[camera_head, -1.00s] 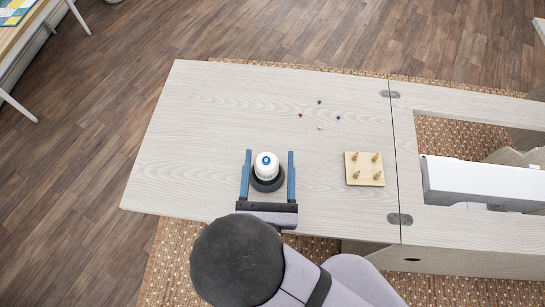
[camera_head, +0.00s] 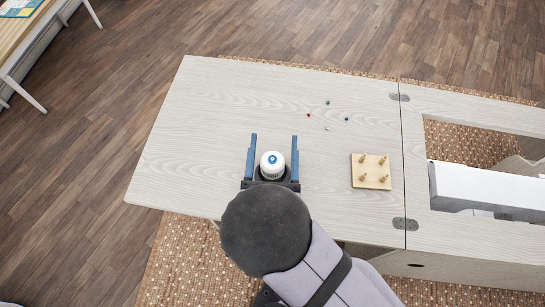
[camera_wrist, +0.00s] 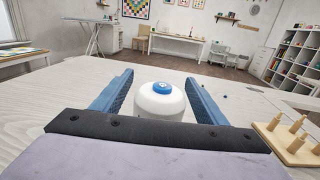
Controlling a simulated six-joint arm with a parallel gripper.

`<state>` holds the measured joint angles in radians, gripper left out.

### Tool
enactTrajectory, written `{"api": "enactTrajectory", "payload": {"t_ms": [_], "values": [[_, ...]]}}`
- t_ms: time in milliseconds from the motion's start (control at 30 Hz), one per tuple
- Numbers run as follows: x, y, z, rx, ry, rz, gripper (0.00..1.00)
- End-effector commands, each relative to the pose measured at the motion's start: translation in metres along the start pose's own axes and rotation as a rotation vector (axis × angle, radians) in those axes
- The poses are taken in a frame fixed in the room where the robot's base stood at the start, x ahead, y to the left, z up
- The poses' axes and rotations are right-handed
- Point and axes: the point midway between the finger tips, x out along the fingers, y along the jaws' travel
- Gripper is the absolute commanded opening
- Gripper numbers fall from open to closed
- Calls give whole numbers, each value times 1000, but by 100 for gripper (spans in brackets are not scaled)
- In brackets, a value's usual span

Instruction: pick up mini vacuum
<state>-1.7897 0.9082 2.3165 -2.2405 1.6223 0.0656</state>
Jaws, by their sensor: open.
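The mini vacuum (camera_head: 272,162) is a small white round body with a blue top and a dark base. It stands upright on the pale wooden tabletop (camera_head: 210,110). My gripper (camera_head: 274,140) is open, with one blue finger on each side of the vacuum. In the wrist view the white vacuum (camera_wrist: 160,103) sits between the two fingers, with gaps visible on both sides. Its lower part is hidden behind the gripper's dark crossbar.
A wooden block with several pegs (camera_head: 371,171) stands to the right. Several tiny coloured pins (camera_head: 327,116) lie farther back. A hinged seam and a white machine (camera_head: 480,188) in an opening lie at the right. The left of the tabletop is clear.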

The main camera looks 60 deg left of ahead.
Motion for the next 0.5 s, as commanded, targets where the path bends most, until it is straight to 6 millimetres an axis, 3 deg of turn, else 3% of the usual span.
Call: {"api": "enactTrajectory", "payload": {"t_ms": [167,400,500], "values": [[0,0,0,0,0,0,67],[0,0,0,0,0,0,14],[0,0,1,1,-2,0,14]]}}
